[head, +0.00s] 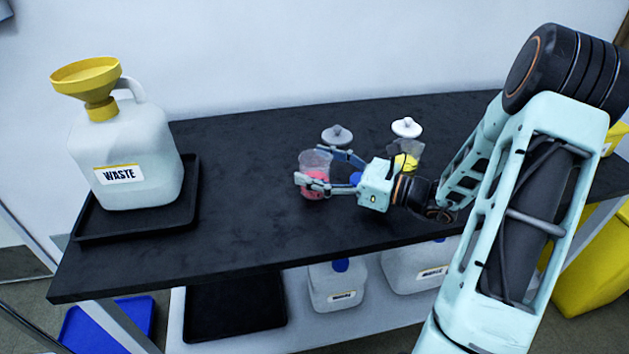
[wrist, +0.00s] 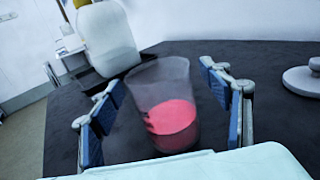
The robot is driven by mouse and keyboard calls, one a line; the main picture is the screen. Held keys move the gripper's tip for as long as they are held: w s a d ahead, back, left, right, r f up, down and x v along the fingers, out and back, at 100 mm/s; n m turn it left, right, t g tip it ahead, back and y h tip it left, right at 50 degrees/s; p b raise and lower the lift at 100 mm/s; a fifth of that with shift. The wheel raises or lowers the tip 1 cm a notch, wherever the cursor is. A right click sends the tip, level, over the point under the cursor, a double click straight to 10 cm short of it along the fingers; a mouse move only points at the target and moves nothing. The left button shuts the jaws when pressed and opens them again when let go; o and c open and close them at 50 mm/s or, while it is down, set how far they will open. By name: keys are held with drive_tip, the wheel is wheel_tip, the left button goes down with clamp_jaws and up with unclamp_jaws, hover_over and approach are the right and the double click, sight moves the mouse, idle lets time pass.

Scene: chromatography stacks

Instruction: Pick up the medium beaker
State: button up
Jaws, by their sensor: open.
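The beaker (head: 314,163) is a clear cup with pink-red contents in its lower part, standing on the black bench top. In the wrist view the beaker (wrist: 165,98) stands upright between my two blue-padded fingers. My gripper (head: 322,168) is open around it, with one finger on each side; in the wrist view my gripper (wrist: 168,108) shows a gap between the beaker and each finger.
A waste jug (head: 130,150) with a yellow funnel stands in a black tray (head: 185,205) at the left. A grey lidded knob (head: 337,135) is behind the beaker. A white-topped item (head: 406,128) and yellow contents (head: 403,162) are near my wrist. The bench's left middle is clear.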

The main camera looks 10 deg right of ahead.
drive_tip(key=shift+w+a, duration=0.25)
drive_tip(key=shift+a, duration=0.05)
drive_tip(key=shift+c, duration=0.3)
drive_tip(key=c, duration=1.3)
drive_tip(key=shift+c, duration=0.4)
drive_tip(key=shift+r, duration=0.15)
